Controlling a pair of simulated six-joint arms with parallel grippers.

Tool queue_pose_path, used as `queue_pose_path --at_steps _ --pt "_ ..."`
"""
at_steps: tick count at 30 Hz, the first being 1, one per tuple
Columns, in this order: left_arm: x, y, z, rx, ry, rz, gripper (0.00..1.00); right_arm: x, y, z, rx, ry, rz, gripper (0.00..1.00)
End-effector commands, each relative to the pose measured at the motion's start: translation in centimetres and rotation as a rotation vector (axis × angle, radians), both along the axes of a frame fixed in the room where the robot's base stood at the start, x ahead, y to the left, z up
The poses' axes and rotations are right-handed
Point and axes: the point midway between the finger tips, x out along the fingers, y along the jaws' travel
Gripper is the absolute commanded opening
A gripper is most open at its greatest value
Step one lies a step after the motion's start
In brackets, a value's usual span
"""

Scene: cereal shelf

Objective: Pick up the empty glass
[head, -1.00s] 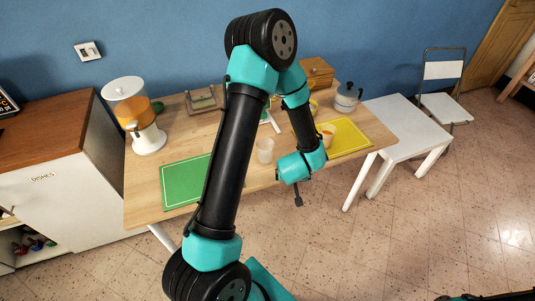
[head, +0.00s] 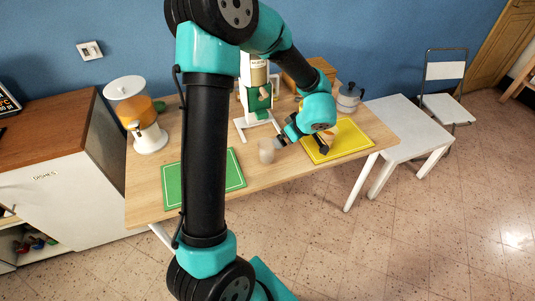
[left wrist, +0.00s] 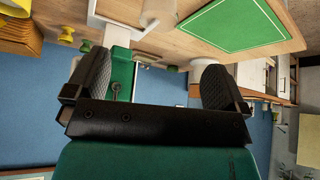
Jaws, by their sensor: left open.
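The empty glass (head: 266,151) is a small, clear, upright tumbler on the wooden table, to the right of the green mat (head: 172,180). My left gripper (head: 281,143) is just right of the glass in the head view, with its jaws low over the table. In the left wrist view the two dark fingers (left wrist: 155,78) are apart, with nothing held between them. A pale cylinder at the top of that view (left wrist: 158,12) looks like the glass, beyond the fingertips. Whether a finger touches the glass is unclear. My right gripper is not in view.
A green and white machine (head: 256,92) stands behind the glass. A yellow mat (head: 352,136) with a cup (head: 329,134) lies to the right, a pot (head: 348,98) behind it. A juice dispenser (head: 140,118) stands at the left. My upper arm covers part of the table.

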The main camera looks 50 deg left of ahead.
Motion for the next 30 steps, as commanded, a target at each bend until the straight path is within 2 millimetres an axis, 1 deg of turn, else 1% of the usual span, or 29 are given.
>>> queue_pose_path --at_steps 7,11,14,27,30 --pt "0.0 0.1 -0.1 0.0 0.0 -0.001 1.0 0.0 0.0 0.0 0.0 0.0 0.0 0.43" --pt "0.0 0.5 -0.9 0.0 0.001 0.001 1.0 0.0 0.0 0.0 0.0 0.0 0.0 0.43" --pt "-0.1 1.3 -2.1 0.0 0.002 0.0 1.0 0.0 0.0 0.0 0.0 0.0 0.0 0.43" --pt "-0.1 5.3 -8.4 -0.001 0.001 0.0 1.0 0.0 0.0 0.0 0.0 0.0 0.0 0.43" --pt "0.0 6.1 -9.5 0.0 0.001 0.0 1.0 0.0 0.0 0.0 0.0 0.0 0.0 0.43"
